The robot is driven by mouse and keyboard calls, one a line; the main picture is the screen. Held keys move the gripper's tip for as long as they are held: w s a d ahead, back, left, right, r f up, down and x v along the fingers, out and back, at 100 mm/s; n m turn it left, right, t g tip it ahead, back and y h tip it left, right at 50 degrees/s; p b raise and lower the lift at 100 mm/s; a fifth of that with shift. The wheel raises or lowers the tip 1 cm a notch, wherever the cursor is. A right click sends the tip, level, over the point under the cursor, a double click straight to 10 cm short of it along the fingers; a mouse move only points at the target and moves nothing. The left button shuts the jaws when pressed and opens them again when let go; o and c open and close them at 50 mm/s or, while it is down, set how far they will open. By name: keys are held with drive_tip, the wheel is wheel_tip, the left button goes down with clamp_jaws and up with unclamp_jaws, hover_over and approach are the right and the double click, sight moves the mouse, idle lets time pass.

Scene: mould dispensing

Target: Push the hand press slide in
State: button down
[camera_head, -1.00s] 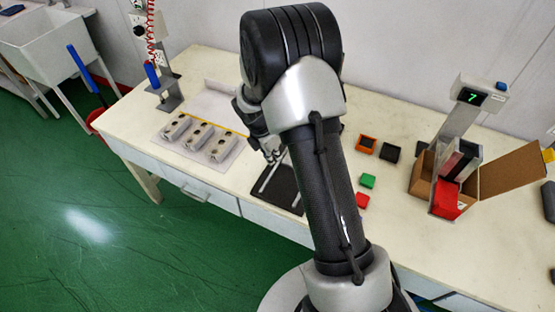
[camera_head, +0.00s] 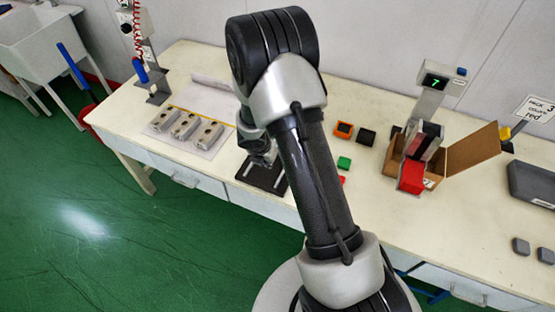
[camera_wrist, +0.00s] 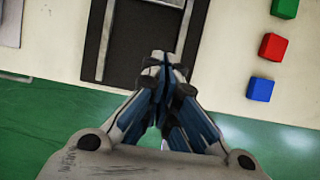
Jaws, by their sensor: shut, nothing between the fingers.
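A dark plate with two pale rails (camera_head: 248,170) lies near the table's front edge and seems to be the hand press slide's bed. My arm hides part of it in the head view. In the wrist view the dark bed and a pale rail (camera_wrist: 109,40) show ahead of the fingers. My gripper (camera_head: 264,160) is over this bed, pointing down. In the wrist view its fingertips (camera_wrist: 163,60) are together and empty, at the bed's near edge. I cannot tell whether they touch it. The slide's position is unclear.
Green (camera_head: 344,163) and red (camera_head: 341,180) blocks lie right of the bed; a blue block (camera_wrist: 260,88) shows in the wrist view. Grey moulds (camera_head: 185,125) stand left. A cardboard box (camera_head: 470,155) and display post (camera_head: 428,100) stand right, with a grey tray (camera_head: 540,200) beyond.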

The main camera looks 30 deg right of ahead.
drive_tip(key=b+x, duration=0.3)
drive_tip(key=x, duration=0.6)
drive_tip(key=w+d+p, duration=0.1)
drive_tip(key=w+d, duration=0.1)
drive_tip(key=shift+d, duration=0.3)
drive_tip(key=shift+w+d+f+p, duration=0.15)
drive_tip(key=shift+w+d+p, duration=0.2)
